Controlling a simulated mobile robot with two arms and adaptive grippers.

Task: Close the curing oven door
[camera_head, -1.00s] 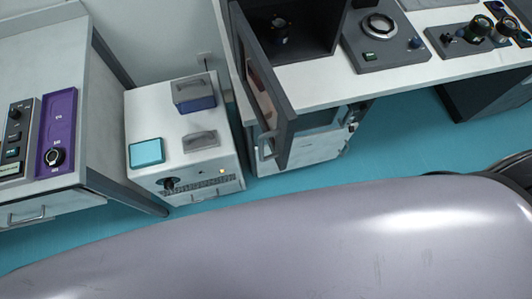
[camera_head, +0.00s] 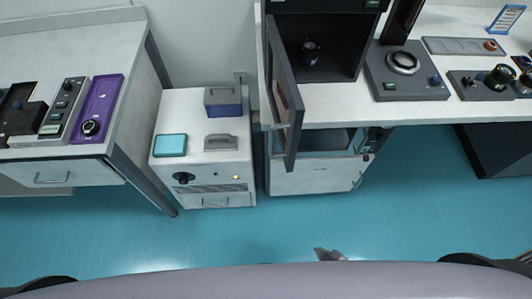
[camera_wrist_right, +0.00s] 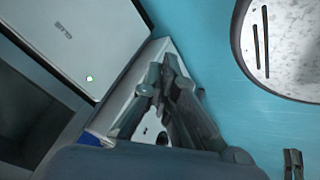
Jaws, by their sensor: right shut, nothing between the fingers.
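The curing oven (camera_head: 318,45) is a dark box on the white bench, with a small dark item inside. Its door (camera_head: 287,100) has a dark frame and a window. It stands wide open, swung out past the bench's front edge, seen nearly edge-on. My right gripper (camera_head: 328,254) shows only as a small grey tip low in the head view, well apart from the door. In the right wrist view the fingers of my right gripper (camera_wrist_right: 167,80) are together and empty. My left gripper is not in view.
A white cabinet (camera_head: 203,165) with a teal pad stands left of the oven. A left bench (camera_head: 70,50) holds a purple tray (camera_head: 97,105). Instruments (camera_head: 405,80) sit right of the oven. The teal floor (camera_head: 250,235) in front is clear.

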